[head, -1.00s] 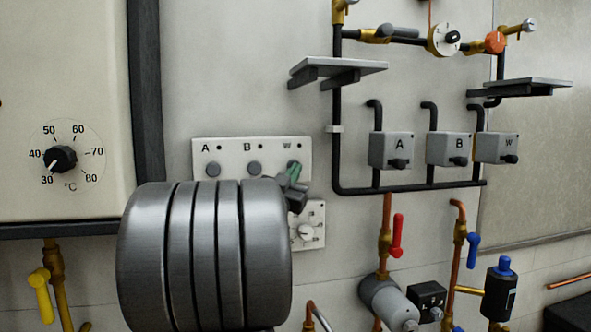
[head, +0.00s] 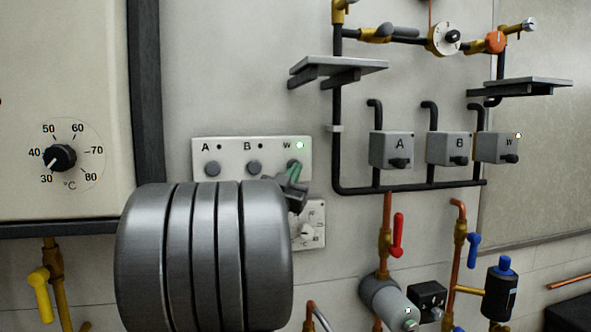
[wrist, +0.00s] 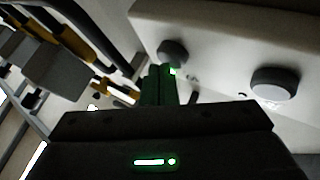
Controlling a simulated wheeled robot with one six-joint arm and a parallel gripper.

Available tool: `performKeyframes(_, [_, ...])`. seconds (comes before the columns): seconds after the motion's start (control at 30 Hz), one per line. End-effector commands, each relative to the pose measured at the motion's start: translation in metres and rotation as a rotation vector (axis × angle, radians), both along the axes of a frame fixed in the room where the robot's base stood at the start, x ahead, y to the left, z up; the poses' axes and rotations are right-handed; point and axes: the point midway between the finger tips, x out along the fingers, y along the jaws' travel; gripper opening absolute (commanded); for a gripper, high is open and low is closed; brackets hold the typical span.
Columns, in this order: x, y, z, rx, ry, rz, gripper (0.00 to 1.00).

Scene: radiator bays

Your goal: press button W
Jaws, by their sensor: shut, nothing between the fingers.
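The white button panel (head: 230,152) on the wall carries round grey buttons under the letters A, B and W. Button W (head: 294,164) is at the right end, partly hidden by my gripper (head: 293,173). A small lamp beside the letter W (head: 300,145) glows green. My gripper is shut and empty, its green fingertips at button W. In the wrist view, the shut fingers (wrist: 166,72) reach up to a dark round button (wrist: 173,52), seemingly touching it. Another button (wrist: 274,83) shows to its right.
My arm's grey link covers the area below the panel. A smaller white plate with a knob (head: 312,235) sits just below right. Grey boxes A (head: 391,146), B (head: 450,146) and W (head: 495,146) hang on black pipes to the right; box W shows a lit lamp.

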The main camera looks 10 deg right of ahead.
Motion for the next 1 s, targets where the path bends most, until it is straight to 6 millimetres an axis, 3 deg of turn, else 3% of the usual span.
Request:
performKeyframes(0.6, [-0.055,-0.002,0.000,0.000,-0.001,0.000,0.00])
performKeyframes(1.0, [-0.060,-0.002,0.000,0.000,-0.001,0.000,0.00])
